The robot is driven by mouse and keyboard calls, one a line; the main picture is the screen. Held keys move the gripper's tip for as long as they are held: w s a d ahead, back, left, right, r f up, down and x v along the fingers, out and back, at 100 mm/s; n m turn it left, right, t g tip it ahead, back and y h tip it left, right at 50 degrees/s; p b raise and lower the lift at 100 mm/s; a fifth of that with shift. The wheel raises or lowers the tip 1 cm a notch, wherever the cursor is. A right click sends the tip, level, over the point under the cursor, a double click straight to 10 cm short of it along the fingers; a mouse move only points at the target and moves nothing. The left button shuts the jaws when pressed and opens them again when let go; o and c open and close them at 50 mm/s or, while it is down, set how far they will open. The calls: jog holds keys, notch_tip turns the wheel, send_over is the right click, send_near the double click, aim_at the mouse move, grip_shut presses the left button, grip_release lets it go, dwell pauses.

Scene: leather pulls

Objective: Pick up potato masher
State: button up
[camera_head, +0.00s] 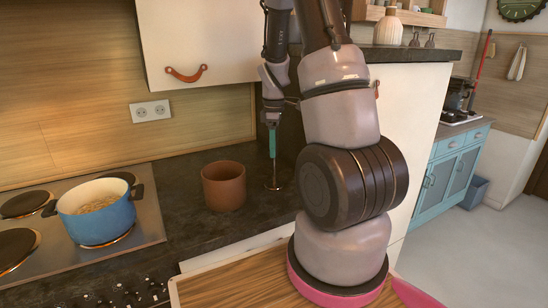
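The potato masher (272,142) hangs upright below my gripper (271,118), just right of a brown clay pot. Its handle is teal, and a thin metal shaft runs down to a round metal head. My gripper points down and its fingers are closed around the top of the teal handle. The fingers are small in this view and partly dark against the wall. The masher's head is at or just above the dark countertop (190,224); I cannot tell whether it touches.
The brown clay pot (223,187) stands close left of the masher. A blue pot (97,212) sits on the stove (140,222) at left. A white cabinet (210,45) with a leather pull hangs above. A tall white panel (410,120) stands right, behind my arm.

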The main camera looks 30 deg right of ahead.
grip_shut()
notch_tip(320, 180, up, 10)
jog(key=shift+r, duration=0.1)
dwell(0.4)
